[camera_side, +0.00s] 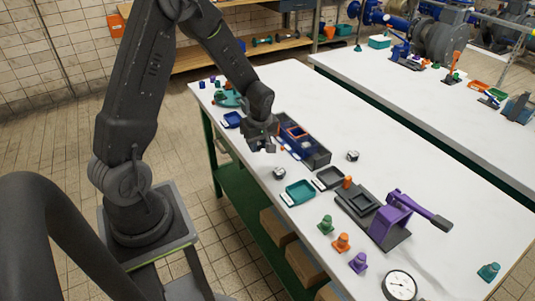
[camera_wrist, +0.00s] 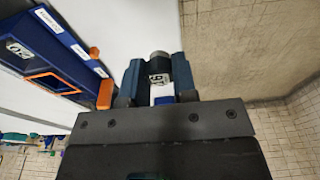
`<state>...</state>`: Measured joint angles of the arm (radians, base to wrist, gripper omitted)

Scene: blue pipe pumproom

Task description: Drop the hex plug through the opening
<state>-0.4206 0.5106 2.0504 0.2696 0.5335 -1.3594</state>
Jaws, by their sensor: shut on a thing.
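My gripper (camera_side: 262,146) hangs just left of the dark blue box, beside the table's near edge. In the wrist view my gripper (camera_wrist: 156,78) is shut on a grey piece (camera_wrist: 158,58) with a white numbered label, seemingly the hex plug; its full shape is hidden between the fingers. In the wrist view the blue box (camera_wrist: 42,38) and orange frame (camera_wrist: 57,84) lie left of the gripper, apart from the held piece.
Small grey pieces (camera_side: 279,173) and (camera_side: 352,156) lie on the table. An orange part (camera_wrist: 105,94) is close to my left finger.

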